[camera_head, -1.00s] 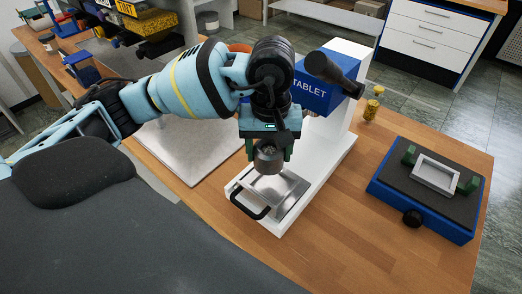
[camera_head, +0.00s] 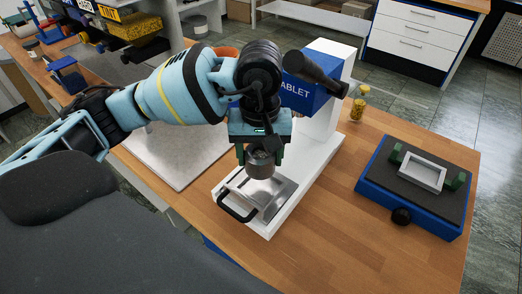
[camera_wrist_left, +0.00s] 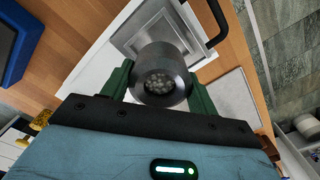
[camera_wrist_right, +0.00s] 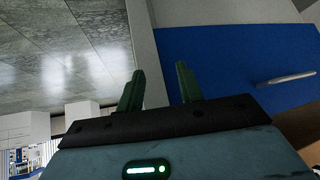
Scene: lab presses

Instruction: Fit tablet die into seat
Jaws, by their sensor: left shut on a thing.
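The tablet die (camera_head: 261,164) is a grey metal cylinder with a hollow end holding pale round pieces, as the left wrist view (camera_wrist_left: 160,84) shows. My left gripper (camera_head: 262,152) is shut on it and holds it over the silver seat plate (camera_head: 284,191) of the white tablet press (camera_head: 322,124). The seat plate also shows beyond the die in the left wrist view (camera_wrist_left: 131,39). The die's underside and any gap to the plate are hidden. My right gripper (camera_wrist_right: 160,78) shows only in the right wrist view, open and empty.
The press has a blue head, a dark lever (camera_head: 314,73) and a black front handle (camera_head: 236,207). A blue device with a grey top (camera_head: 420,190) stands to the right, a yellow bottle (camera_head: 358,106) behind. A pale mat (camera_head: 180,155) lies left. The wooden front right is bare.

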